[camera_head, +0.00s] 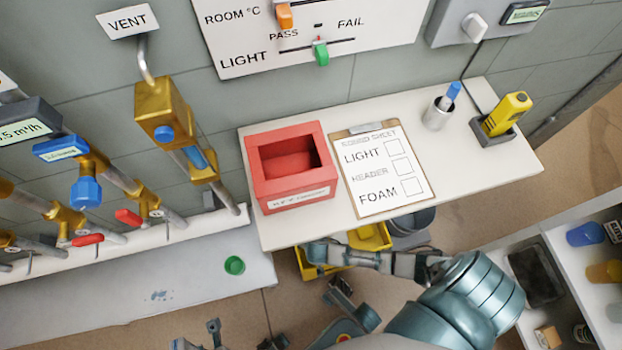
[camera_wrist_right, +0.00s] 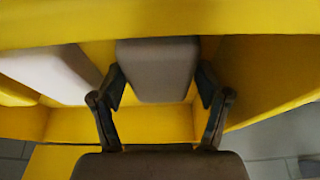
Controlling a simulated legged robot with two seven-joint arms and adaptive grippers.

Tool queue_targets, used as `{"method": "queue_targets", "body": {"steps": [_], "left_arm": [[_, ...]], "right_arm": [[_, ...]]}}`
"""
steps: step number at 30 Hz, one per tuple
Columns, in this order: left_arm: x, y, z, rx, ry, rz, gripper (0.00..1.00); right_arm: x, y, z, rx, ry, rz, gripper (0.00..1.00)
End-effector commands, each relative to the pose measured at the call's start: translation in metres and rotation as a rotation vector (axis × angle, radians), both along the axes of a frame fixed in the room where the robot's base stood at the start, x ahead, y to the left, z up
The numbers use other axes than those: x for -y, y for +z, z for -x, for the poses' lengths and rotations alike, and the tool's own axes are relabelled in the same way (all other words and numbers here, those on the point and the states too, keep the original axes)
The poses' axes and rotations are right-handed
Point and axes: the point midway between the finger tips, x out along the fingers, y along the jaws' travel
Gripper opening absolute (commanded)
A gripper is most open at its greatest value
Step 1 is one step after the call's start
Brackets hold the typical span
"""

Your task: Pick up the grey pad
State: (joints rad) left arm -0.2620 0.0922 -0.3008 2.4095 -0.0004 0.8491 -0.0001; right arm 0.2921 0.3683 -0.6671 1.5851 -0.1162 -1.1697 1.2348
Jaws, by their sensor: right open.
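The grey pad (camera_wrist_right: 157,62) stands in a yellow bin (camera_wrist_right: 75,122) in the right wrist view. My right gripper (camera_wrist_right: 160,82) is open, with one finger at each side of the pad. I cannot tell whether the fingers touch it. In the head view my right arm reaches left to the right gripper (camera_head: 318,255), over the yellow bin (camera_head: 370,238) under the bench's front edge. The pad cannot be made out there. Small dark and grey parts at the bottom edge may be my left gripper (camera_head: 240,338); its jaws are unclear.
A pale block (camera_wrist_right: 48,72) stands left of the pad in the bin. A bin wall (camera_wrist_right: 150,22) crosses the wrist view's top. The white bench (camera_head: 285,232) overhangs the bin and carries a red box (camera_head: 260,185) and a clipboard (camera_head: 385,205). A shelf unit (camera_head: 560,240) stands right.

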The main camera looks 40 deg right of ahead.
Motion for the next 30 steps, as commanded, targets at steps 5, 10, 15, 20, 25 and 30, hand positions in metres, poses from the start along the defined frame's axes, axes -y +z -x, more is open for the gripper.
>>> {"method": "queue_targets", "body": {"steps": [5,10,15,20,25,30], "left_arm": [[0.0,0.0008,-0.0003,0.0,0.0,0.0,0.0],[0.0001,0.0026,-0.0001,0.002,0.0,0.0,0.0],[0.0001,0.0029,0.0001,0.003,0.0,0.0,0.0],[0.0001,0.0028,0.0002,0.003,0.0,0.0,0.0],[0.0,0.0028,0.0002,0.003,0.0,0.0,0.0],[-0.0001,0.0029,0.0003,0.004,0.0,0.0,0.0]], "right_arm": [[-0.0002,-0.0016,0.0001,0.0,-0.001,0.0,0.75],[-0.0003,-0.0039,0.0001,0.0,0.001,0.0,0.75],[0.0001,-0.0054,0.0005,-0.001,0.001,0.0,0.75],[0.0,-0.0055,0.0005,-0.001,0.001,0.0,0.75],[0.0,-0.0055,0.0005,-0.001,0.0,0.0,0.33],[0.0,-0.0056,0.0004,-0.001,0.0,0.0,0.3]]}}
